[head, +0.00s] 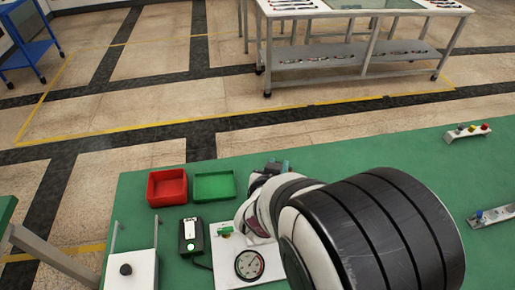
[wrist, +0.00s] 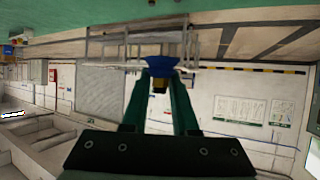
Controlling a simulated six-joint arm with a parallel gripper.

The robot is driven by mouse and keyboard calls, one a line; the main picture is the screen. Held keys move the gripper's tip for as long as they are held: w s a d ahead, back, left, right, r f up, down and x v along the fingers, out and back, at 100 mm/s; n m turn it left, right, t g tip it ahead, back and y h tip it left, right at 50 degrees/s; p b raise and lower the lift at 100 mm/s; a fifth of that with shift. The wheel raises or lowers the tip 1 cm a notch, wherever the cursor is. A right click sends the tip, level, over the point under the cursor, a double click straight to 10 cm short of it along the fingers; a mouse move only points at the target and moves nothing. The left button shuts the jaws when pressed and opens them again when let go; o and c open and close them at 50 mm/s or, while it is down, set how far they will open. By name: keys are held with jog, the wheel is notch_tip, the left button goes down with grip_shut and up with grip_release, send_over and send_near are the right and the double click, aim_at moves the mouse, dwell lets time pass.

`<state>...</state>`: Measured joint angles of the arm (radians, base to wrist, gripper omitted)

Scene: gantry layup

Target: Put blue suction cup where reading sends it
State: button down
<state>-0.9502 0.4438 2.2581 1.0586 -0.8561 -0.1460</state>
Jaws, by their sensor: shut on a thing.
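The blue suction cup (wrist: 163,64) shows in the wrist view, wide end away from me, with a yellowish fitting (wrist: 159,86) below it. My gripper (wrist: 160,80) is shut on it, its two teal fingers on either side. A red tray (head: 167,203) and a green tray (head: 214,199) stand side by side, both looking empty.
A black box with a white panel and green button (head: 192,237) stands left of the gauge plate. A white box with a black knob (head: 138,281) is at the lower left. Small blocks with coloured tops (head: 467,131) lie far right. The green table (head: 380,160) is clear between.

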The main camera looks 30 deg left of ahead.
jog(key=w+a+r+n+g+y, duration=0.1)
jog(key=a+r+n+g+y, duration=0.15)
jog(key=a, duration=0.25)
jog(key=w+a+r+n+g+y, duration=0.1)
jog(key=a+n+y, duration=0.15)
jog(key=a, duration=0.35)
jog(key=n+g+y, duration=0.2)
jog(key=n+g, duration=1)
jog(key=n, duration=0.1)
send_over(215, 187)
notch_tip(215, 187, down, 16)
jog(key=shift+d+f, duration=0.1)
notch_tip(215, 187, down, 3)
jog(key=shift+f, duration=0.4)
